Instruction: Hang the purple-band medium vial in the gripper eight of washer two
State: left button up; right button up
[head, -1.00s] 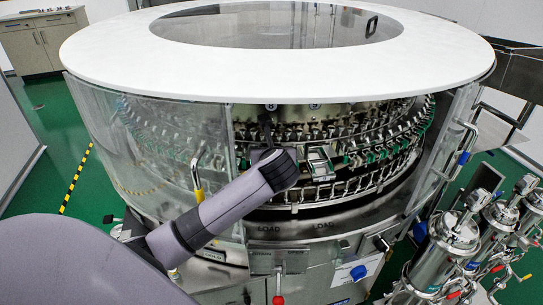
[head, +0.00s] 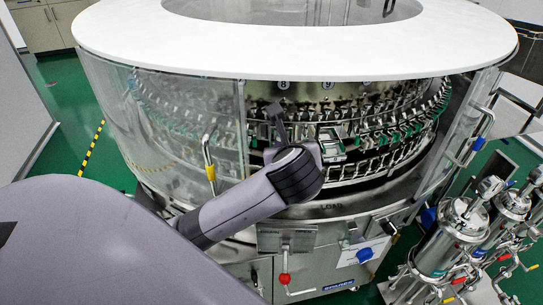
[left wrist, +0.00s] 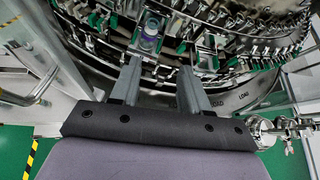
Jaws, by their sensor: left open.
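In the left wrist view, a clear vial with a purple-blue band (left wrist: 150,38) is at the washer's ring of grippers, by a green-edged holder. It lies beyond and between my left gripper's fingertips (left wrist: 157,66), which are apart and hold nothing. How firmly the holder has the vial is hard to tell. In the head view, my left gripper (head: 278,112) reaches into the washer's opening below the plate marked 8 (head: 284,85); my own wrist hides much there. The washer (head: 185,120) is a large round machine with a white top. My right gripper is not in view.
A clear curved guard (head: 190,125) stands left of the opening, with a yellow-sleeved handle (head: 210,165). Another clear panel (head: 462,125) stands at the right. Several steel canisters (head: 445,240) stand at the lower right. A metal ledge marked LOAD (head: 332,207) runs below the ring.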

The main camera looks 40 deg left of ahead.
pick_arm(q)
jog(key=s+d+f+n+h, duration=0.35)
jog(key=f+n, duration=0.25)
jog(key=f, duration=0.3)
jog(key=s+d+f+n+h, duration=0.3)
jog(key=f+n+h, duration=0.15)
jog(key=f, duration=0.45)
jog(key=s+f+n+h, duration=0.1)
jog(key=s+f+n, duration=0.6)
jog(key=s+n, duration=0.4)
jog(key=n, duration=0.3)
jog(key=shift+s+f+t, duration=0.2)
jog(key=shift+f+t, duration=0.05)
jog(key=shift+t, duration=0.15)
